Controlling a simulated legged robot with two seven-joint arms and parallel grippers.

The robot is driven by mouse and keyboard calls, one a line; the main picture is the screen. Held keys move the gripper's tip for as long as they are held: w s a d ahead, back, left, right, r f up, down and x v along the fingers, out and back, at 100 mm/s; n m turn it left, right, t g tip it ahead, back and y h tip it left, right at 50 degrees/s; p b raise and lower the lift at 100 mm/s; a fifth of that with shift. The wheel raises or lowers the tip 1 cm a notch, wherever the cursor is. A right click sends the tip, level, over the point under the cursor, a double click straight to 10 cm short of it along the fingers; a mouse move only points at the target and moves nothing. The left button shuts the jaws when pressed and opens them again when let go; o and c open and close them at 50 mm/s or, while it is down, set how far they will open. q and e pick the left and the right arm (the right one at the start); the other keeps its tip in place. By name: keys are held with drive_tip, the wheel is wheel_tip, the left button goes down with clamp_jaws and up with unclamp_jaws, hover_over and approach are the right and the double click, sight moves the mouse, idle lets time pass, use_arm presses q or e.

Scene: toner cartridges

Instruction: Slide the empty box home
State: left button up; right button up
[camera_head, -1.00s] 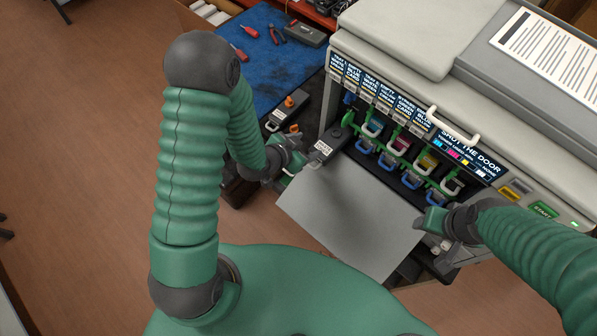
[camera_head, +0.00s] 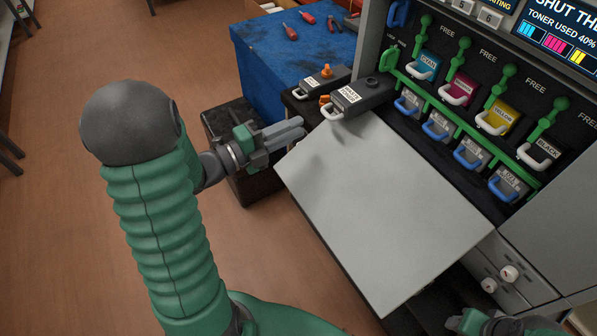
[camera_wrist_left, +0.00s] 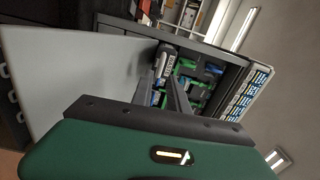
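A dark grey box (camera_head: 366,96) with a white label and white handle juts from the left end of the printer's cartridge row, its handle over the corner of the open grey door (camera_head: 390,215). It also shows in the left wrist view (camera_wrist_left: 166,61). A similar dark box (camera_head: 322,80) with an orange knob lies on the dark stand behind it. My left gripper (camera_head: 300,131) is empty, left of and apart from the box handle; its fingers show a narrow gap. My right gripper (camera_head: 468,322) is cut off at the bottom edge; its fingertips are unclear.
Cyan, magenta, yellow and black cartridges (camera_head: 496,119) sit under green levers, with blue-handled units (camera_head: 437,126) below. A dark bin (camera_head: 228,125) stands behind my left gripper. The open door's top is clear.

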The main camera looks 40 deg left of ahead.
sight(326, 115)
use_arm(q)
drive_tip(key=shift+m, duration=0.3)
drive_tip(key=w, duration=0.1)
drive_tip(key=w+p, duration=0.1)
drive_tip(key=w, duration=0.2)
drive_tip(key=shift+d+f+p, duration=0.1)
drive_tip(key=shift+f+p, duration=0.15)
drive_tip(key=shift+p, duration=0.05)
drive_tip(key=w+d, duration=0.2)
drive_tip(key=w+d+r+b, duration=0.1)
drive_tip(key=w+d, duration=0.1)
drive_tip(key=shift+d, duration=0.35)
drive_tip(key=shift+w+a, duration=0.1)
drive_tip(key=shift+w, duration=0.05)
drive_tip(key=shift+a+f, duration=0.25)
drive_tip(key=shift+a, duration=0.7)
drive_tip(key=shift+c, duration=1.4)
drive_tip(key=shift+d+r, duration=0.1)
drive_tip(key=shift+d, duration=0.2)
clamp_jaws()
drive_tip(key=shift+d, duration=0.35)
drive_tip(key=shift+a, duration=0.1)
use_arm(e)
drive_tip(key=shift+s+d+f, duration=0.1)
drive_tip(key=shift+d+f, duration=0.25)
drive_tip(key=shift+f, duration=0.05)
